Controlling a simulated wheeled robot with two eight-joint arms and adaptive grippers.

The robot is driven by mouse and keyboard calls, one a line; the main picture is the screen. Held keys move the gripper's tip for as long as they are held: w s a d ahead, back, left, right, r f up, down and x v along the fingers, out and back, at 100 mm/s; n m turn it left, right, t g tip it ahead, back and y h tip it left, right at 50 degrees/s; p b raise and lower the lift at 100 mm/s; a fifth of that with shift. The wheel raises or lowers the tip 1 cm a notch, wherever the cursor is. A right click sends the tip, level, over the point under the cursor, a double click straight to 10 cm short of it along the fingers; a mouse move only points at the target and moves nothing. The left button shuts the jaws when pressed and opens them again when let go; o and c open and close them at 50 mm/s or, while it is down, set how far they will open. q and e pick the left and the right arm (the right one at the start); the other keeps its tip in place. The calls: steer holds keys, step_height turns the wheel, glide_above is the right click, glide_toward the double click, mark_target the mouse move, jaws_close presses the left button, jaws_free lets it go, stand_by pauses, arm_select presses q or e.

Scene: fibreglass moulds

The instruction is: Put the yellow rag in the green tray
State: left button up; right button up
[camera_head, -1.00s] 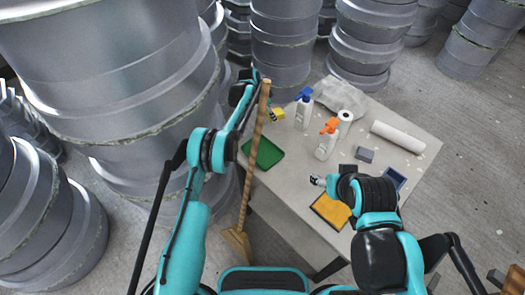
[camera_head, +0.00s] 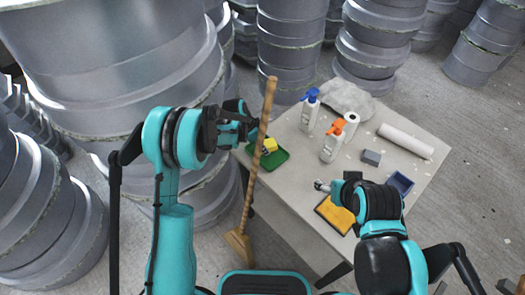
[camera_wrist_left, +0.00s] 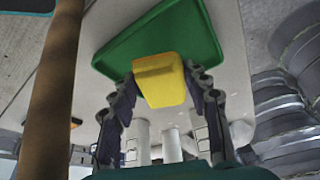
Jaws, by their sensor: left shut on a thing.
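The yellow rag (camera_head: 269,146) is a small block-like piece, seen over the green tray (camera_head: 280,159) on the table's left side. My left gripper (camera_wrist_left: 160,88) is shut on the yellow rag (camera_wrist_left: 160,70), one finger on each side of it. In the left wrist view the green tray (camera_wrist_left: 205,32) lies behind the rag, partly covered by it. I cannot tell whether the rag touches the tray. In the head view the left fingers are hard to make out behind the broom handle. My right gripper (camera_head: 321,185) is above the table's front part; its jaws are too small to read.
A wooden broom (camera_head: 257,160) stands upright between the left arm and the table. Blue-topped (camera_head: 310,110) and orange-topped (camera_head: 333,142) spray bottles, a white roll (camera_head: 405,141), a grey block (camera_head: 371,157), a blue tray (camera_head: 401,182) and an orange-yellow pad (camera_head: 336,214) are on the table (camera_head: 300,232).

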arm_select(q)
step_height(320, 180, down, 4)
steer(key=shift+r+b, duration=0.2)
steer(key=shift+b, duration=0.5)
steer(key=shift+r, duration=0.1)
steer(key=o, duration=0.8)
steer(key=shift+f, duration=0.2)
steer(key=shift+o, duration=0.2)
steer(key=shift+r, duration=0.1)
